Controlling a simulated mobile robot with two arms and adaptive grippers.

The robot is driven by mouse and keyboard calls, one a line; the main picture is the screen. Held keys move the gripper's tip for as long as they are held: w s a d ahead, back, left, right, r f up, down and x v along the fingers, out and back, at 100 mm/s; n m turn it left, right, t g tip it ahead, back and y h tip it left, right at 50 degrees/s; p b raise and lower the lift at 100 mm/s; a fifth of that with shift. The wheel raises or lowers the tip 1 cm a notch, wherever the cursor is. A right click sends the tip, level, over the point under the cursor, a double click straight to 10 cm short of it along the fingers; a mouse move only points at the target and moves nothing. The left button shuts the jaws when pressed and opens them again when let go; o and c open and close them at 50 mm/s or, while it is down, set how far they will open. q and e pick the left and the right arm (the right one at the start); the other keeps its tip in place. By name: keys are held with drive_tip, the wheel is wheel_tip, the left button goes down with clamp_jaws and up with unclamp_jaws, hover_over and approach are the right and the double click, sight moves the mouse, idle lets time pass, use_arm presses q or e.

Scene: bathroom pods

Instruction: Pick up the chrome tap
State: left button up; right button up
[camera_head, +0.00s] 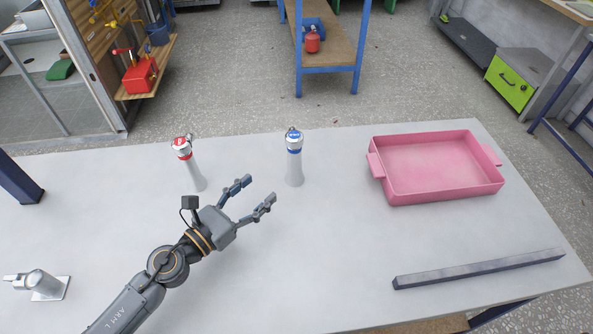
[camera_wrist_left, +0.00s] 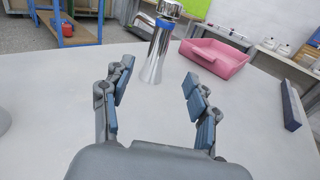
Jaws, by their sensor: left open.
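A tall chrome tap with a blue band (camera_head: 294,165) stands upright on the grey table, beyond my left gripper. It also shows in the left wrist view, as a shiny chrome column (camera_wrist_left: 158,50) between and beyond the fingers. A similar tap with a red band (camera_head: 188,160) stands to its left. A chrome fitting on a square plate (camera_head: 38,283) lies at the table's near left. My left gripper (camera_head: 260,189) is open and empty, its fingers pointing towards the blue-banded tap, apart from it. My right gripper is not in view.
A pink tray with handles (camera_head: 440,165) sits at the table's right. A dark bar (camera_head: 480,268) lies in front of it. The middle of the table (camera_head: 320,250) is bare. A blue-framed shelf (camera_head: 328,45) stands on the floor beyond the table.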

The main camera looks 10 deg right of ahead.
sight(290, 168)
use_arm(q)
drive_tip(key=shift+f, duration=0.55)
drive_tip(key=shift+w+d, duration=0.15)
drive_tip(key=shift+w, duration=0.05)
drive_tip(key=p+x, duration=0.1)
drive_tip(key=x, duration=0.6)
drive_tip(key=shift+w+d, duration=0.1)
drive_tip(key=shift+d, duration=0.1)
drive_tip(key=shift+f+x, duration=0.2)
drive_tip(key=shift+x, duration=0.8)
drive_tip(key=shift+f+x, duration=0.2)
drive_tip(key=shift+x, duration=0.8)
drive_tip(key=shift+f+x, duration=0.2)
drive_tip(key=shift+x, duration=0.75)
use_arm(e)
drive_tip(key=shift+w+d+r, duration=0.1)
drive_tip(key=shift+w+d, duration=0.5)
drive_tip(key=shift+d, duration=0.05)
use_arm(q)
drive_tip(key=shift+a, duration=0.1)
clamp_jaws()
drive_tip(key=shift+r, duration=0.15)
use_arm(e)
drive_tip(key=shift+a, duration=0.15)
